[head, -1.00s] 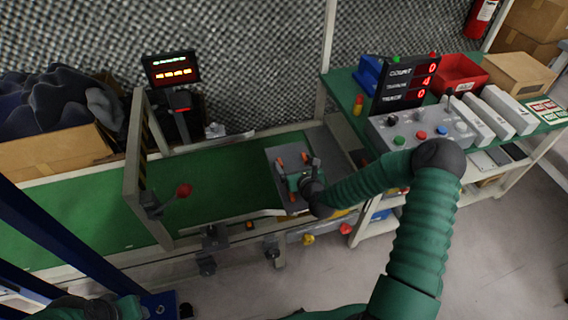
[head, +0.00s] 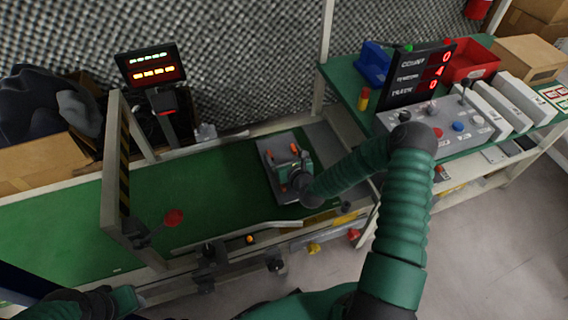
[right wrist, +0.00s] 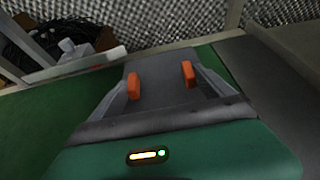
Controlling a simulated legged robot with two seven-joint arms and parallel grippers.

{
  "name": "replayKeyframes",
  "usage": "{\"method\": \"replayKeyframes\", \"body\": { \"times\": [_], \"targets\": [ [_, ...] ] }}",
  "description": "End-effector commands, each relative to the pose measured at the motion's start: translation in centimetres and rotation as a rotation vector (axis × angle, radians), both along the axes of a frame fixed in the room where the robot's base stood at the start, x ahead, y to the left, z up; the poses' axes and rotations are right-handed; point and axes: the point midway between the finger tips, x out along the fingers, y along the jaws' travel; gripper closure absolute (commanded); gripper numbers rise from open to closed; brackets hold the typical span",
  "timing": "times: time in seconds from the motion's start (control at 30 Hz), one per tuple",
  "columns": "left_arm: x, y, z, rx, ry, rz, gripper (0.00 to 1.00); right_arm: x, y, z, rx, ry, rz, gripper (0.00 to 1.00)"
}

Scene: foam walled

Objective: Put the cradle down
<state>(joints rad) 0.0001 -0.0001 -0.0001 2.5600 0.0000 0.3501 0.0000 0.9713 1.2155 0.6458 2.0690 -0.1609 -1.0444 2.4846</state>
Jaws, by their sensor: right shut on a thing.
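The cradle (head: 267,168) is a flat dark grey piece over the right end of the green conveyor belt (head: 200,182). My right gripper (head: 282,150), with a green body and orange fingertips, is over it and shut on it. In the right wrist view the grey cradle (right wrist: 160,88) fills the space between the orange fingertips (right wrist: 161,80). I cannot tell whether its underside touches the belt. My left arm shows only in part at the lower left; its gripper is out of the picture.
A lit screen (head: 152,65) stands behind. At the right, a bench carries a control box (head: 436,122), a count display (head: 413,75) and bins. The belt between gate and cradle is clear.

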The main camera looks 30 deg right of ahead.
Motion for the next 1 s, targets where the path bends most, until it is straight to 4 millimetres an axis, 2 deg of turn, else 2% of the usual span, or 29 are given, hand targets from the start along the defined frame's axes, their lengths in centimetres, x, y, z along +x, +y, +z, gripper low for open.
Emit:
{"method": "replayKeyframes", "body": {
  "times": [0.03, 0.1, 0.3, 0.33, 0.37, 0.73, 0.87, 1.0],
  "targets": [
    [0.0, 0.0, -1.2, 0.0, 0.0, 0.0, 0.64, 0.0, 0.1, -1.8, 0.001, 0.003, 0.001, 0.64],
    [0.0, 0.0, -1.6, 0.0, 0.0, 0.0, 0.64, 0.0, 0.0, -2.7, 0.001, 0.001, 0.001, 0.64],
    [0.0, 0.0, -1.3, 0.0, 0.0, 0.0, 0.64, -0.1, 0.0, -2.7, 0.002, 0.003, 0.0, 0.64],
    [0.0, 0.0, -1.3, 0.0, 0.0, 0.0, 0.64, -0.1, 0.0, -2.8, 0.002, 0.005, 0.0, 0.06],
    [0.0, 0.0, -1.3, 0.0, 0.0, 0.0, 0.64, -0.1, 0.0, -2.8, 0.002, 0.005, 0.0, 0.02],
    [0.0, 0.0, -1.0, 0.0, 0.0, 0.0, 0.64, -0.5, 0.1, -2.4, 0.002, 0.004, 0.0, 0.0],
    [0.0, 0.0, 0.1, 0.0, 0.0, 0.0, 0.64, -2.5, 0.5, -1.3, 0.003, 0.004, -0.002, 0.0],
    [0.0, 0.0, 1.5, 0.0, 0.0, 0.0, 0.64, -5.8, 1.4, 0.3, 0.006, 0.006, -0.002, 0.0]
  ]
}}
